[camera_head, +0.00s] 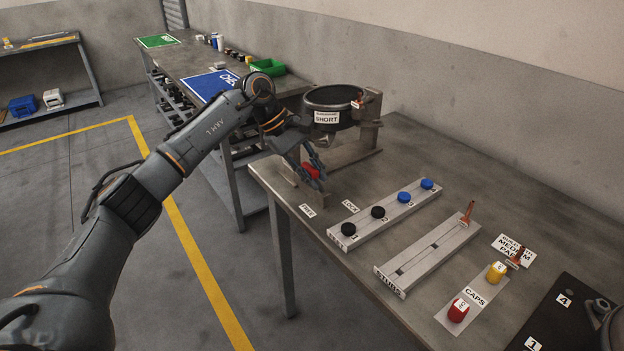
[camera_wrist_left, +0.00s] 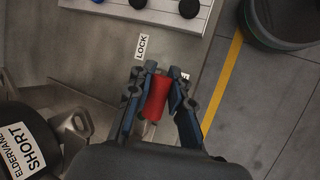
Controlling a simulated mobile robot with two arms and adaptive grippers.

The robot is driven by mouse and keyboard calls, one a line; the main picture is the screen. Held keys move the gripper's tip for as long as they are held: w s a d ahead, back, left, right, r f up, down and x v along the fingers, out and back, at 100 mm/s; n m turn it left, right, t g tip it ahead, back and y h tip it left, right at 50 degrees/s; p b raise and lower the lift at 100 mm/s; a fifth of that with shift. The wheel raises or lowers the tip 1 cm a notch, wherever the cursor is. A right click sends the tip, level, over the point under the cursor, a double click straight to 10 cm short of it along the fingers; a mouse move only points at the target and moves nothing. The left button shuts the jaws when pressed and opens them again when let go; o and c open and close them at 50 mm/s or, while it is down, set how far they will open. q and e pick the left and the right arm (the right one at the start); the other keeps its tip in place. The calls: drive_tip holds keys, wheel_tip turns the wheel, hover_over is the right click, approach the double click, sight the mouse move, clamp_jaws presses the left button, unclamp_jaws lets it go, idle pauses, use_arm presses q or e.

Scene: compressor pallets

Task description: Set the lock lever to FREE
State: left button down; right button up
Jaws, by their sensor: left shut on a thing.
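The lock lever's red handle (camera_head: 311,172) is at the left end of the workbench, by the stand with the black drum. My left gripper (camera_head: 313,170) is shut on this handle. In the left wrist view the red handle (camera_wrist_left: 156,97) lies between the two fingers. The FREE label (camera_head: 307,210) and the LOCK label (camera_head: 350,206) lie on the bench in front of it. The handle looks nearer to FREE than to LOCK. In the left wrist view the LOCK label (camera_wrist_left: 141,45) is clear, and a finger mostly covers the other label (camera_wrist_left: 185,76). The lever's pivot is hidden.
The black drum (camera_head: 333,97) marked SHORT sits on its stand behind the gripper. A rail with black and blue knobs (camera_head: 385,215), a stubs rail (camera_head: 428,255) and a caps strip (camera_head: 470,298) lie to the right. Open floor is left of the bench.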

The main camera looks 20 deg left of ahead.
use_arm(q)
drive_tip(key=shift+a+r, duration=0.15)
drive_tip(key=shift+a, duration=0.1)
drive_tip(key=c, duration=1.3)
unclamp_jaws()
drive_tip(key=shift+o, duration=0.7)
drive_tip(key=shift+s+a, duration=0.1)
drive_tip(key=shift+a, duration=0.05)
use_arm(e)
drive_tip(key=shift+w+a+r, duration=0.1)
drive_tip(key=shift+w+a, duration=0.1)
drive_tip(key=shift+w, duration=0.15)
use_arm(q)
drive_tip(key=v, duration=1.1)
drive_tip(key=shift+a+r, duration=0.2)
drive_tip(key=shift+r, duration=0.15)
use_arm(e)
drive_tip(key=shift+d, duration=0.1)
